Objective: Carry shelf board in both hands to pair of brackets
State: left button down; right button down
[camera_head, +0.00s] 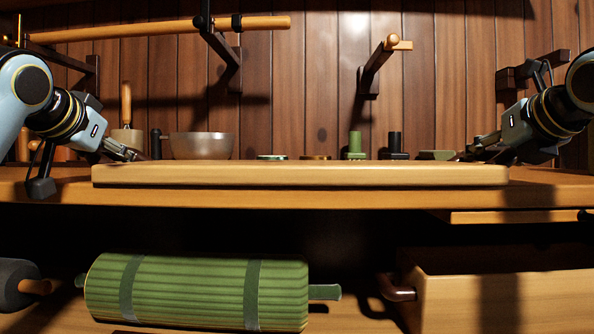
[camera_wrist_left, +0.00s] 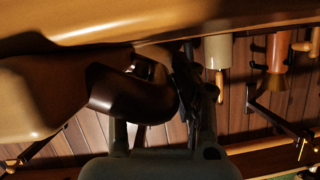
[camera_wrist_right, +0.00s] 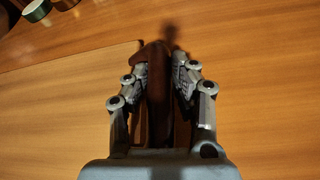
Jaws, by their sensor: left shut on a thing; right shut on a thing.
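The shelf board (camera_head: 300,174) is a long pale plank, lying level across the front of the wooden bench in the head view. I cannot tell whether it touches the bench. My left gripper (camera_head: 133,154) is at its left end, shut on a dark curved handle (camera_wrist_left: 128,95) seen in the left wrist view. My right gripper (camera_head: 468,154) is at its right end, shut on a brown handle (camera_wrist_right: 157,85) seen in the right wrist view. Dark wall brackets stand behind, one in the middle left (camera_head: 230,70) and one in the middle right (camera_head: 372,75).
A long wooden rod (camera_head: 150,29) crosses the upper left. A bowl (camera_head: 202,146), a green stamp-like item (camera_head: 355,147) and a dark one (camera_head: 396,147) stand behind the board. Below are a green ribbed roll (camera_head: 200,290) and an open wooden drawer or box (camera_head: 500,300).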

pick_arm(q)
jog(key=shift+r, duration=0.15)
pick_arm(e)
jog(key=shift+r, duration=0.15)
